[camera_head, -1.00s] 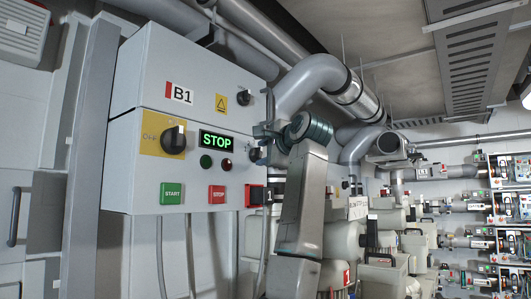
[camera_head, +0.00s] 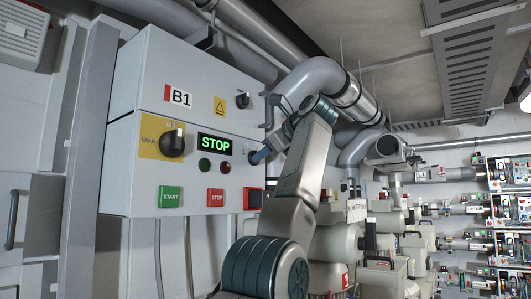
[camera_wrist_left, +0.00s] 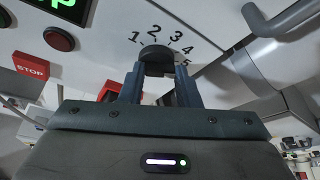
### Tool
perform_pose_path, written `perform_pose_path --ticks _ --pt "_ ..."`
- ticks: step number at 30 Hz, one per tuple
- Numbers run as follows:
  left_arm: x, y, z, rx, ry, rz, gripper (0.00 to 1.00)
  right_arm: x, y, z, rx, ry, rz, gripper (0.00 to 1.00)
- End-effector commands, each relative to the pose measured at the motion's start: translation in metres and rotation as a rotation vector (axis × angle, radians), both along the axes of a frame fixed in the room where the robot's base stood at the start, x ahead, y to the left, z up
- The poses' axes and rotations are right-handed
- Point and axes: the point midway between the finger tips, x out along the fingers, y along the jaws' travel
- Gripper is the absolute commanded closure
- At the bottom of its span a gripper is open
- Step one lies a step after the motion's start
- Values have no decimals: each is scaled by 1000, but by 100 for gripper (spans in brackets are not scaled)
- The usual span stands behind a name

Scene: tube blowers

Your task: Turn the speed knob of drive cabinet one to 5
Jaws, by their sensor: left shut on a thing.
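Drive cabinet one (camera_head: 140,185) is a grey box labelled B1 on the left of the head view. Its speed knob (camera_wrist_left: 157,50) is a dark round knob below printed numbers 1 to 5 in the left wrist view. My left gripper (camera_head: 258,157) is at the cabinet's right side, and its fingers (camera_wrist_left: 160,85) are shut on the knob from both sides. The knob's pointer cannot be made out. The green display (camera_head: 215,143) reads STOP. My right gripper is not in view.
The panel also has a black switch on a yellow plate (camera_head: 172,143), a green START button (camera_head: 171,196), a red STOP button (camera_head: 215,197) and an upper black knob (camera_head: 242,100). Large pipes (camera_head: 315,75) run close behind my left arm.

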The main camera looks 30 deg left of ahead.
Motion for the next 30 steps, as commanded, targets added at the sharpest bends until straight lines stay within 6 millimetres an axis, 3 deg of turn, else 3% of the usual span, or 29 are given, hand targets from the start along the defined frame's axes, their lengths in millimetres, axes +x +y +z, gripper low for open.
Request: perform_pose_path --ticks 12,29,30 --pt "0 2 4 18 144 1 93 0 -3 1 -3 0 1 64" --pt "1 1 2 18 170 2 93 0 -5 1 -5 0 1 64" --pt "1 1 2 18 170 2 68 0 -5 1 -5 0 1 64"
